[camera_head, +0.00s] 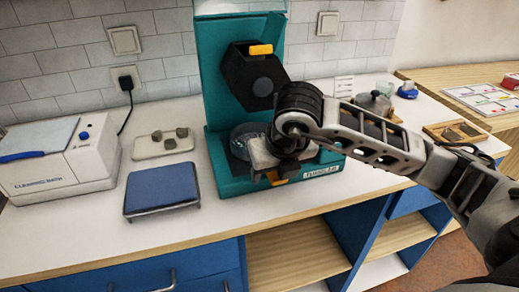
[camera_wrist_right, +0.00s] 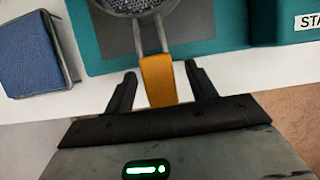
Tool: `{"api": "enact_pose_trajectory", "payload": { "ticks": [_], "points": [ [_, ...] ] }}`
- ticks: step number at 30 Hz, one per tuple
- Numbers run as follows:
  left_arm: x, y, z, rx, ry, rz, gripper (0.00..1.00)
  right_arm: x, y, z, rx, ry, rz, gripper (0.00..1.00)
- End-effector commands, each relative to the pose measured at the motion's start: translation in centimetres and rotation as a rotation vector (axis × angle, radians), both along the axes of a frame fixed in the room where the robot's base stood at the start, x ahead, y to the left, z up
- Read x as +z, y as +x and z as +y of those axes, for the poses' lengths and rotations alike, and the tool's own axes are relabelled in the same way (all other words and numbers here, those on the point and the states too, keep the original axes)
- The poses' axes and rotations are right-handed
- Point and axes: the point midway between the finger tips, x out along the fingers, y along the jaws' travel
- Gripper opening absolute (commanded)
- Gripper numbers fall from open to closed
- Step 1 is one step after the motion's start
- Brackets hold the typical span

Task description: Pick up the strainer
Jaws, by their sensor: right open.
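The strainer (camera_wrist_right: 158,80) has a round grey mesh bowl, two metal rods and an orange handle. In the right wrist view its handle lies between the two black fingers of my right gripper (camera_wrist_right: 161,72). The gripper is open, with a gap on each side of the handle. In the head view my right gripper (camera_head: 272,165) hangs over the teal station's base and hides most of the strainer. The orange handle tip (camera_head: 275,178) shows below it, and part of a round dish-like shape shows at its left. My left gripper is not in view.
The teal station (camera_head: 222,90) has an upright back with a black hexagonal part (camera_head: 255,78) above the gripper. Left are a blue pad (camera_head: 162,188), a tray (camera_head: 150,147) with small grey blocks and a white cleaning bath (camera_head: 75,165). The counter's front strip is clear.

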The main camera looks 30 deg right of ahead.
Motion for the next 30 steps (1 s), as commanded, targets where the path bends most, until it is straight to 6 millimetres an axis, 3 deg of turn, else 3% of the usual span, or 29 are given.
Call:
{"api": "enact_pose_trajectory", "payload": {
  "ticks": [4, 9, 10, 22, 30],
  "points": [
    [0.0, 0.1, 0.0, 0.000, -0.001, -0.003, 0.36, 0.0, 0.0, 0.0, 0.000, 0.001, 0.000, 0.56],
    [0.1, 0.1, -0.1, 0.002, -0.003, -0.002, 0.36, 0.0, 0.0, 0.0, 0.000, 0.001, 0.000, 0.09],
    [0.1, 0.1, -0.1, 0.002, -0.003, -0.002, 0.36, 0.0, 0.0, 0.0, 0.000, 0.001, 0.000, 0.04],
    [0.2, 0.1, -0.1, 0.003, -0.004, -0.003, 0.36, 0.7, -0.1, 0.1, 0.001, 0.002, -0.004, 0.04],
    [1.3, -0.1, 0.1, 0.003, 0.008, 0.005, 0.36, 3.9, -0.1, 0.1, 0.000, 0.002, -0.005, 0.04]
  ]
}}
